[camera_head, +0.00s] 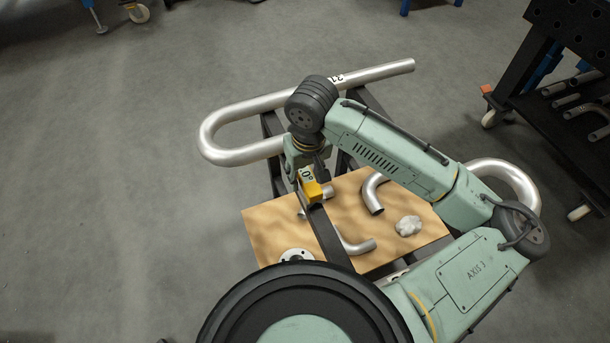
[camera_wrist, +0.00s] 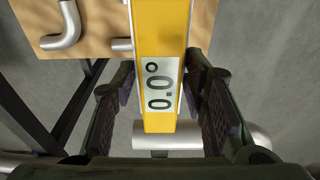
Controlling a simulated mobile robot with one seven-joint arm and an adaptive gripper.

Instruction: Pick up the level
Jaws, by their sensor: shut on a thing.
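The level (camera_head: 312,190) is a yellow bar with a pale display reading 0.0°. It also fills the middle of the wrist view (camera_wrist: 160,35), with the display facing the camera. My gripper (camera_head: 303,172) is shut on the level, with one dark finger on each side of it in the wrist view (camera_wrist: 160,75). In the head view the level shows over a dark frame bar and the wooden board. I cannot tell whether it touches the bar. Part of it is hidden by my gripper.
A long silver serpentine tube (camera_head: 235,113) lies across the dark frame behind. A dark cart (camera_head: 560,130) stands at right. The floor at left is clear.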

